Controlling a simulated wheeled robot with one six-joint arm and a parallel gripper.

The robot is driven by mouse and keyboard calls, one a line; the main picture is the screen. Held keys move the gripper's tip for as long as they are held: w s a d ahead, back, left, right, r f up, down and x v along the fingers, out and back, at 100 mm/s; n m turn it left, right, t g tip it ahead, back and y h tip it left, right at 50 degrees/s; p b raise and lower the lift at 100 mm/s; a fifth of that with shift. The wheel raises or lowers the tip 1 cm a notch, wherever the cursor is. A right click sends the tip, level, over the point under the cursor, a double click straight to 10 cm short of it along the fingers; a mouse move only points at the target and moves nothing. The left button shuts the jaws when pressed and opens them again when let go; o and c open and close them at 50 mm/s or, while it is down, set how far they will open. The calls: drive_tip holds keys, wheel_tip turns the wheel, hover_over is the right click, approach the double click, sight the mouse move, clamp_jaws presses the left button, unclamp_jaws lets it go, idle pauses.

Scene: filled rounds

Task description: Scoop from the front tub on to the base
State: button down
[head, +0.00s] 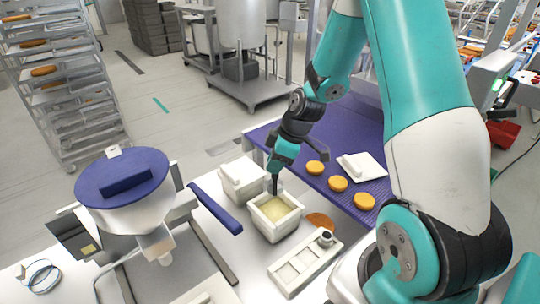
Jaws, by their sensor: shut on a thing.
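The front tub (263,231) is an open, square, off-white container holding a pale yellow filling. My gripper (275,177) is over its far left side, pointing down. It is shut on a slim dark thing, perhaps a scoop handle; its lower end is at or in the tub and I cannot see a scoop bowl. A flat orange-brown disc (319,219), which may be the base, lies right of the tub, partly hidden. Several round golden pieces, one of them in the middle (338,184), lie in a row on the blue-purple belt (300,146).
A second white tub (242,180), seemingly covered, stands behind the front one. A white tray with compartments (296,270) lies in front. A blue-topped hopper machine (124,215) stands left. A white square item (362,166) lies on the belt.

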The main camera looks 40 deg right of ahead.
sight(277, 193)
drive_tip(key=shift+f+b, duration=5.2)
drive_tip(key=shift+f, duration=1.45)
drive_tip(key=shift+r, duration=0.1)
drive_tip(key=shift+r+p, duration=3.85)
drive_tip(key=shift+r, duration=1.35)
drive_tip(key=shift+s+a+f, duration=0.1)
drive_tip(key=shift+s, duration=0.05)
